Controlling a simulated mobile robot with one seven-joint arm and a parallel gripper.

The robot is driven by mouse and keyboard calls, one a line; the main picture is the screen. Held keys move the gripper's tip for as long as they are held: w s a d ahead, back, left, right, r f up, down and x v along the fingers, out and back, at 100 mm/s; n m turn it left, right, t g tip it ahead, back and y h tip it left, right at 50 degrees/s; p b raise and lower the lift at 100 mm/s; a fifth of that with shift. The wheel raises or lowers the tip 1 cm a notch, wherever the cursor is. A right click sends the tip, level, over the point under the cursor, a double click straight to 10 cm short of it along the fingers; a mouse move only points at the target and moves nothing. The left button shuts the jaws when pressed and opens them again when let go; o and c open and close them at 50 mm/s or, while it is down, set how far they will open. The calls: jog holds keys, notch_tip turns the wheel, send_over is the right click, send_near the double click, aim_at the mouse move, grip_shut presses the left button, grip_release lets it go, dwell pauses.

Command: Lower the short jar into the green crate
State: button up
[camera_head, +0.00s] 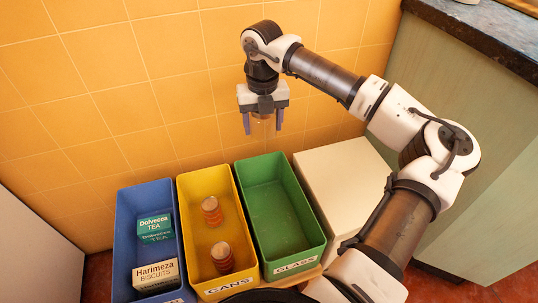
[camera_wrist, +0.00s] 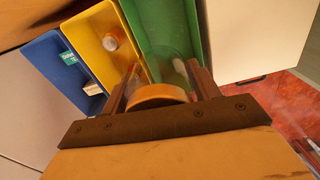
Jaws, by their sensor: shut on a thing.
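My gripper (camera_head: 262,122) points down in the air above the far end of the crates in the head view. It is shut on the short jar (camera_wrist: 158,95), a clear jar with an orange-tan lid, held between the two fingers in the wrist view. In the head view the jar is small and faint between the fingers. The green crate (camera_head: 317,246), labelled GLASS, is empty and stands below and in front of the gripper. It also shows behind the jar in the wrist view (camera_wrist: 145,14). The jar is above the crate, apart from it.
A yellow crate (camera_head: 236,283) labelled CANS holds two cans (camera_head: 211,211). A blue crate (camera_head: 123,235) holds a tea box (camera_head: 154,229) and a biscuit box (camera_head: 156,276). A pale box (camera_head: 345,180) stands right of the green crate. A tiled wall is close behind.

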notch_tip(320, 180, down, 16)
jog(key=d+m+b, duration=0.1)
jog(key=b, duration=0.7)
jog(key=shift+w+d, duration=0.2)
jog(key=shift+f, duration=0.15)
jog(key=shift+f+b, duration=5.7)
jog(key=shift+f, duration=2.35)
jog(key=shift+f+b, duration=1.1)
jog(key=shift+f, duration=0.55)
